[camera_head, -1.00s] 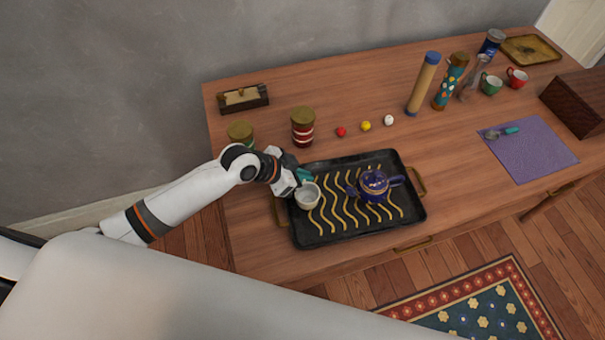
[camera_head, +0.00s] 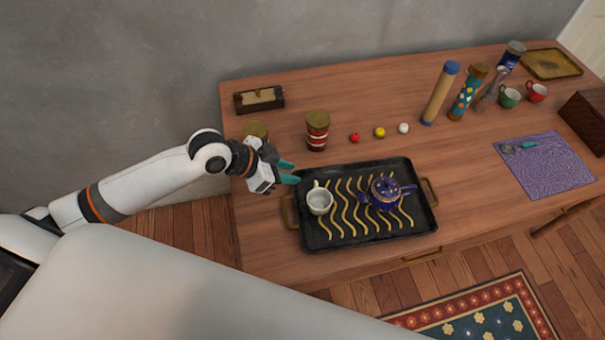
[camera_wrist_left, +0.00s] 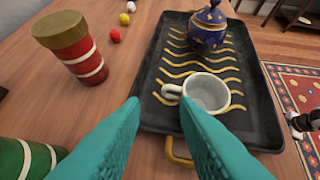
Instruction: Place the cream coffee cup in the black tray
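The cream coffee cup (camera_head: 319,201) stands upright in the left part of the black tray (camera_head: 408,226), beside the blue teapot (camera_head: 384,193). In the left wrist view the cup (camera_wrist_left: 209,93) sits on the tray (camera_wrist_left: 262,125), with its handle toward the left. My left gripper (camera_head: 288,172) is just off the tray's back left corner, apart from the cup. Its two teal fingers (camera_wrist_left: 160,130) are spread with nothing between them.
A red striped canister (camera_head: 317,131) and a green canister (camera_head: 256,132) stand behind the tray, near my left gripper. A purple mat (camera_head: 545,170) lies at the right. The table between tray and mat is clear.

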